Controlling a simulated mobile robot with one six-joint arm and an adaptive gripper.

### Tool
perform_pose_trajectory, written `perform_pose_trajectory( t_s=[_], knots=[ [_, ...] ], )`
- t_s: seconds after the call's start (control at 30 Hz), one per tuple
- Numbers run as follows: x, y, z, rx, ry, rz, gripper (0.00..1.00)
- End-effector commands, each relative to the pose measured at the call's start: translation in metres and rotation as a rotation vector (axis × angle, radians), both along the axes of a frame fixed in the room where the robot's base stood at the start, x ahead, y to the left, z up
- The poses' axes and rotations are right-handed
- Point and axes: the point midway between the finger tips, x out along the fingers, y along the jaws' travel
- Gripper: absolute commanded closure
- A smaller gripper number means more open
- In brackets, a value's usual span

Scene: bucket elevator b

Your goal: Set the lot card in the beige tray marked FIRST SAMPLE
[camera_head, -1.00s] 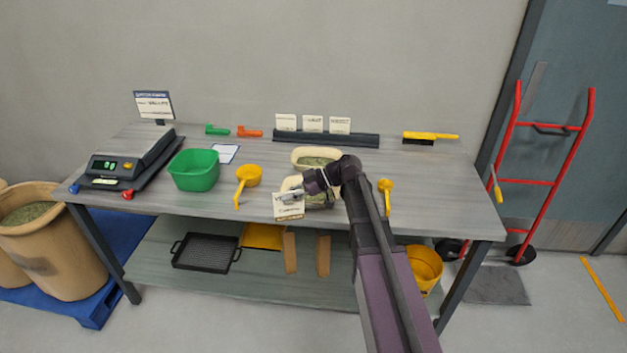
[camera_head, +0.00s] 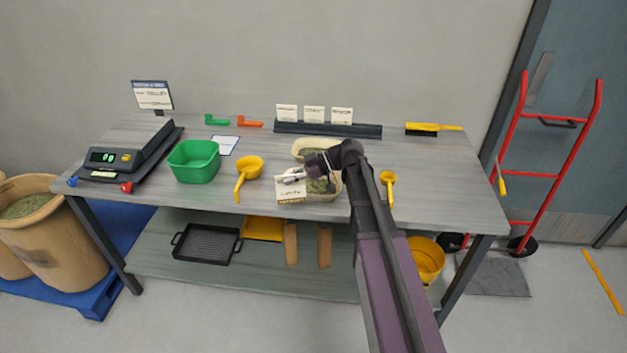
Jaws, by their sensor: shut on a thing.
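My gripper (camera_head: 294,176) is shut on the lot card (camera_head: 291,190), a small cream card with dark print too small to read. The card hangs upright below the fingers, near the front edge of the bench. It hides part of what is behind it. One beige tray (camera_head: 333,191) with green-brown material shows just right of the card, partly behind my arm. Another beige tray (camera_head: 298,147) with similar material sits behind it, also partly covered by my arm. I cannot read a FIRST SAMPLE mark on either tray.
A dark rack (camera_head: 327,129) with three cards stands at the back. A yellow scoop (camera_head: 247,171) and a green tub (camera_head: 194,161) lie left, a smaller yellow scoop (camera_head: 388,180) right. A scale (camera_head: 128,153) stands at far left.

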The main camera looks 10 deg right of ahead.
Motion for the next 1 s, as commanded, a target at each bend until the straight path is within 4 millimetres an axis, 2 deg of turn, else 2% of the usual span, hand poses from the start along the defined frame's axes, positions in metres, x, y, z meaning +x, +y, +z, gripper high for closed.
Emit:
perform_pose_trajectory(
  t_s=[0.3,0.5,0.63,1.0],
  knots=[
    [0.076,-0.049,0.029,-0.001,0.001,-0.173,1.00],
    [0.110,-0.077,0.041,0.001,0.000,-0.266,1.00],
    [0.117,-0.084,0.042,0.001,0.000,-0.289,1.00],
    [0.116,-0.085,0.040,0.001,0.000,-0.291,1.00]
  ],
)
